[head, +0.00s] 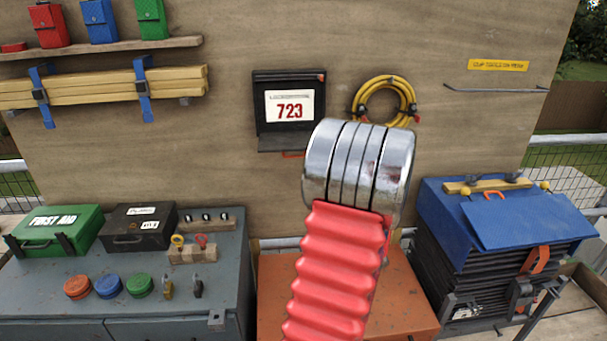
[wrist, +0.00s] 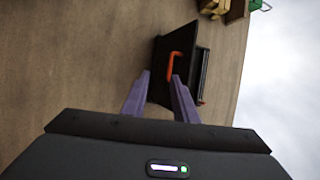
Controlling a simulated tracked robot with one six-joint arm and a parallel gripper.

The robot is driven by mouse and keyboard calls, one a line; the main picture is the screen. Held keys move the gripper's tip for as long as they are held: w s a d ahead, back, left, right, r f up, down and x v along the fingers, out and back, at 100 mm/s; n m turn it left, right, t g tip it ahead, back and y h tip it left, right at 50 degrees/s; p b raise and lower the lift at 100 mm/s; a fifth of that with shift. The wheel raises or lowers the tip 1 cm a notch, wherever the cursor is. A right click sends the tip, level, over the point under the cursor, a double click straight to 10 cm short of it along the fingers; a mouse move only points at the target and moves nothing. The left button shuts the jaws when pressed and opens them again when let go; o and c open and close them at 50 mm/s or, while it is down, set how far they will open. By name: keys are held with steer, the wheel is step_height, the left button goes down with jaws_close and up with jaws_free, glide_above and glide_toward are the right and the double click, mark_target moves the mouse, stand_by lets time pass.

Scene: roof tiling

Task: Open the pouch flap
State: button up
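The black wall pouch (head: 289,130) carries a white card reading 723. Its lower edge juts out like a ledge, with a red handle (head: 292,155) under it, partly behind my arm. In the wrist view, turned on its side, a black flap (wrist: 160,58) shows with a bent orange-red handle (wrist: 173,65). My gripper (wrist: 162,78) is open, its two purple-grey fingers apart. The handle lies just beyond the fingertips, nearer the right one; I cannot tell whether they touch. In the head view my arm hides the gripper.
A coiled yellow hose (head: 409,92) hangs right of the pouch. Strapped timber (head: 100,92) and a shelf (head: 105,48) with small red, blue and green pouches are to the left. Cabinets and a blue-covered stack (head: 500,222) stand below. The board around the pouch is mostly bare.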

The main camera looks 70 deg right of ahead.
steer(key=v, duration=0.6)
steer(key=shift+s+a, duration=0.15)
stand_by(0.5)
